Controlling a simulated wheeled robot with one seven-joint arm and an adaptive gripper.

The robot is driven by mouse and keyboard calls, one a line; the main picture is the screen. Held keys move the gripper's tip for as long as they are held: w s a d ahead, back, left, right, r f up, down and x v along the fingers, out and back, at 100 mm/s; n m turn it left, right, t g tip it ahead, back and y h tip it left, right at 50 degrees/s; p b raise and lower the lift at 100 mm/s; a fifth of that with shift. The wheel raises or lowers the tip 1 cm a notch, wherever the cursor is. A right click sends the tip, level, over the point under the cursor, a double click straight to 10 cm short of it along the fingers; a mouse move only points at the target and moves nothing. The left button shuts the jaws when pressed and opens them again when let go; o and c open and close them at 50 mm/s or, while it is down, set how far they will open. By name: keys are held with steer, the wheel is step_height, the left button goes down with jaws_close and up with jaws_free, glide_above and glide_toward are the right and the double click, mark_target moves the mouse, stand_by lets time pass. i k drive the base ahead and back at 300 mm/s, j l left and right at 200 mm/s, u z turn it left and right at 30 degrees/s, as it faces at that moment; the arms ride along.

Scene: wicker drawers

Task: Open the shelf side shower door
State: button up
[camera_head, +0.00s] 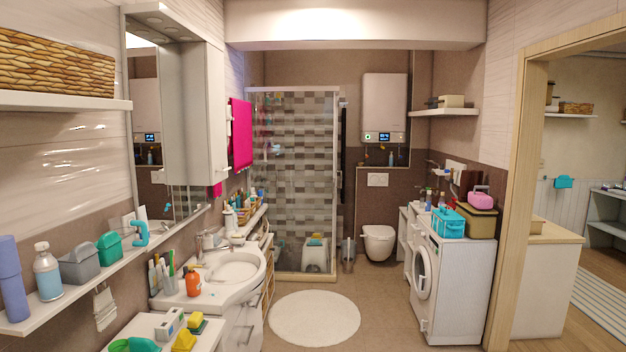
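The shower enclosure (305,150) stands at the back of the bathroom, left of the toilet. Its clear glass front shows patterned brown and grey tiles behind it, and a light frame runs along its top, right side and bottom. The glass looks closed, though the panel edges and any handle are too small to tell. A shelf with bottles (243,224) stands to the left of the shower, beyond the sink. A white stool-like item (315,256) shows low behind the glass. My gripper is not in view.
A round white rug (314,318) lies on the open floor in front of the shower. The sink (233,268) and cabinet line the left side. A washing machine (455,285) and the toilet (378,241) stand on the right.

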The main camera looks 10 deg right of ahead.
mark_target(312, 189)
steer(key=i+l+z, duration=0.25)
steer(key=i, duration=0.2)
steer(key=i+z, duration=0.2)
steer(key=i, duration=0.25)
steer(key=i+z, duration=0.2)
steer(key=i, duration=4)
steer(key=i+u, duration=0.15)
steer(key=i, duration=0.35)
steer(key=i+l+u, duration=0.2)
steer(key=i, duration=0.25)
steer(key=i+l+u, duration=0.15)
steer(key=i, duration=0.35)
steer(key=i+l+u, duration=0.15)
steer(key=i+l, duration=0.15)
steer(key=i, duration=0.15)
